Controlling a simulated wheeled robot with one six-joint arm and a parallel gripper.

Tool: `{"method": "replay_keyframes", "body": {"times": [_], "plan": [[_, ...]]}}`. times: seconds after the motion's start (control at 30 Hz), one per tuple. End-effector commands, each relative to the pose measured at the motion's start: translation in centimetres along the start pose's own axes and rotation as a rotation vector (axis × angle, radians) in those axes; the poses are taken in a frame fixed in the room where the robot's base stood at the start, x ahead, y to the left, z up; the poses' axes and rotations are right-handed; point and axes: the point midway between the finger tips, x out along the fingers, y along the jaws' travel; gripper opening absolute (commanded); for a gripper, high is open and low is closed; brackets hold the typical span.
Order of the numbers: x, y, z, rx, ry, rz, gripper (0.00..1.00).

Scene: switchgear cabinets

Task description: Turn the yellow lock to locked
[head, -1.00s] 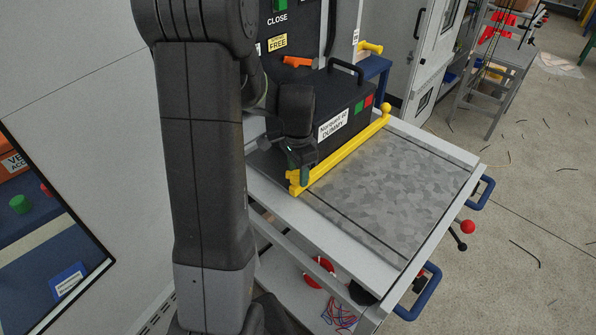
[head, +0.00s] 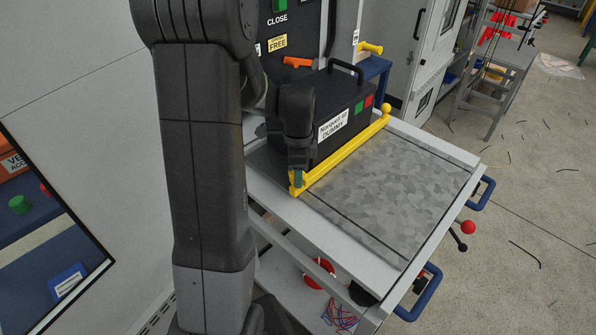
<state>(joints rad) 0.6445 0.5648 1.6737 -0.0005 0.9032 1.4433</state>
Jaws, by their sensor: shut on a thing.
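The yellow lock (head: 345,154) is a long bar lying across the trolley top along the front of a black box marked "DUMMY" (head: 345,108). A round yellow knob (head: 386,108) is at its far right end. My gripper (head: 298,180) points down at the bar's near left end and is shut on the yellow lock there. The fingers and wrist partly hide that end, so the exact grip is hard to see.
The trolley's grey bed (head: 395,185) is bare in front of the bar. Blue handles (head: 420,295) stick out at its near right edge. A grey cabinet (head: 425,50) and a step ladder (head: 498,65) stand behind.

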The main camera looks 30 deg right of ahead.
Motion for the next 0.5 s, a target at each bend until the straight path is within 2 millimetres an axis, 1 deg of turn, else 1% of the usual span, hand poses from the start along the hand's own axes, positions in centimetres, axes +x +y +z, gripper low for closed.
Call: {"method": "replay_keyframes", "body": {"times": [0.33, 0.37, 0.43, 0.47, 0.5], "plan": [[-0.11, -0.08, -0.03, 0.004, 0.000, -0.003, 0.20], [-0.11, -0.08, -0.03, 0.004, 0.000, -0.003, 0.46], [-0.10, -0.07, -0.03, 0.003, 0.000, -0.003, 0.60], [-0.09, -0.07, -0.02, 0.003, 0.000, -0.002, 0.64], [-0.08, -0.06, -0.02, 0.003, 0.000, -0.002, 0.64]]}}
